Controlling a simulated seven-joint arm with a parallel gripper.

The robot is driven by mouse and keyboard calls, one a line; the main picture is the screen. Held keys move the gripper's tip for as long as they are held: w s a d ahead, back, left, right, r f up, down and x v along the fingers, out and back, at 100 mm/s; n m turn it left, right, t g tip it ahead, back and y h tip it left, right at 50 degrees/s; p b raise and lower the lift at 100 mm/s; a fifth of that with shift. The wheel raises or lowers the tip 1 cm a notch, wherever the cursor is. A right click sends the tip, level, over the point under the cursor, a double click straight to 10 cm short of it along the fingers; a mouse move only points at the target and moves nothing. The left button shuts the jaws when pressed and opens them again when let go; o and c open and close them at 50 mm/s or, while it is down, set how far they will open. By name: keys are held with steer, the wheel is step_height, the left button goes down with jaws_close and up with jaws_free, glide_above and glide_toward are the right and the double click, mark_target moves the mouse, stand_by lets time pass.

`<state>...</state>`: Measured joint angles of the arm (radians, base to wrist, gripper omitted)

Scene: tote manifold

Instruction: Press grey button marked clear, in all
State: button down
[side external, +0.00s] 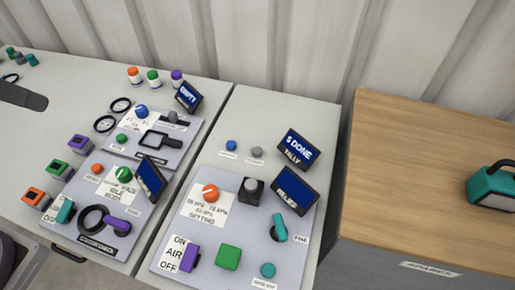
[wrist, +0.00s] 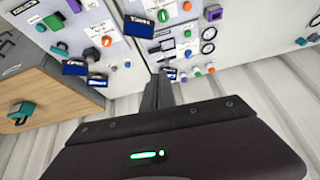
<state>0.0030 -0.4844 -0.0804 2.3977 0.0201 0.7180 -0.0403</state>
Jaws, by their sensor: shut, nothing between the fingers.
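A small round grey button (side external: 257,152) sits on the bare panel top beside a small blue button (side external: 231,145). Each has a small white label in front, too small to read, so I cannot confirm "clear". A tilted dark blue screen (side external: 299,148) to their right appears to read "5 DONE" over "TALLY". A larger grey button (side external: 251,185) stands on a black block on the control plate nearer the camera. My gripper (wrist: 160,79) shows in the wrist view, shut and empty, with panels beyond its tips.
The near control plate (side external: 211,174) carries an orange dial, a teal lever, a purple AIR switch, a green block and a RELIEF screen (side external: 295,190). More panels with knobs and screens stand to the left.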

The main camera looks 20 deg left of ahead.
steer(key=w+d+f+m, duration=0.15)
steer(key=w+d, duration=0.25)
steer(key=w, duration=0.4)
steer(key=n+h, duration=0.2)
steer(key=h, duration=0.5)
glide_above(254, 151)
step_height(254, 151, down, 20)
steer(key=shift+m, duration=0.25)
steer(key=shift+f, duration=0.1)
steer(key=shift+f, duration=4.3)
steer(key=shift+f, duration=0.1)
steer(key=shift+f, duration=0.3)
